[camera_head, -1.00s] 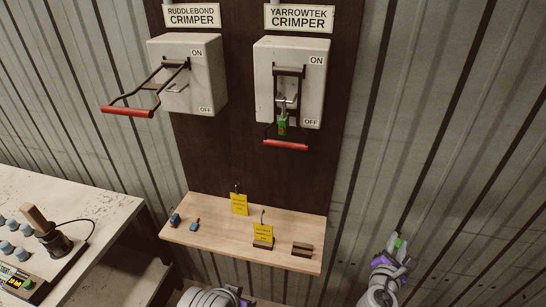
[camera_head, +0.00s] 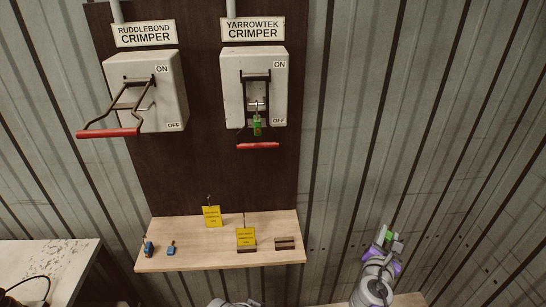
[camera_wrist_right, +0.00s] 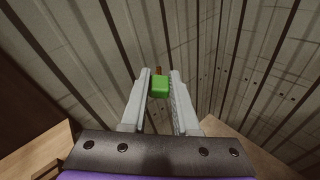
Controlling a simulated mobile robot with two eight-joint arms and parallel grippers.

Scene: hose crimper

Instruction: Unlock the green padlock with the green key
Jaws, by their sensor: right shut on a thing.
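The green padlock (camera_head: 257,126) hangs from the hasp of the Yarrowtek crimper (camera_head: 279,88), above its red lever bar (camera_head: 258,146), near the OFF label. My right gripper (camera_head: 388,237) is at the lower right, in front of the metal wall, well below and to the right of the padlock and apart from it. It is shut on the green key. The key's green head (camera_wrist_right: 160,87) sits between the fingers in the right wrist view, with a brownish shaft pointing away. My left gripper is not in view; only a grey piece of my arm shows at the bottom edge.
A wooden shelf (camera_head: 190,260) below the crimpers holds small blue items (camera_head: 171,248), yellow tags (camera_head: 212,216) and a brown block (camera_head: 285,243). The Ruddlebond crimper (camera_head: 172,95) has its lever (camera_head: 108,132) sticking out at left. A white table (camera_head: 60,262) stands at lower left. Room beside the right gripper is clear.

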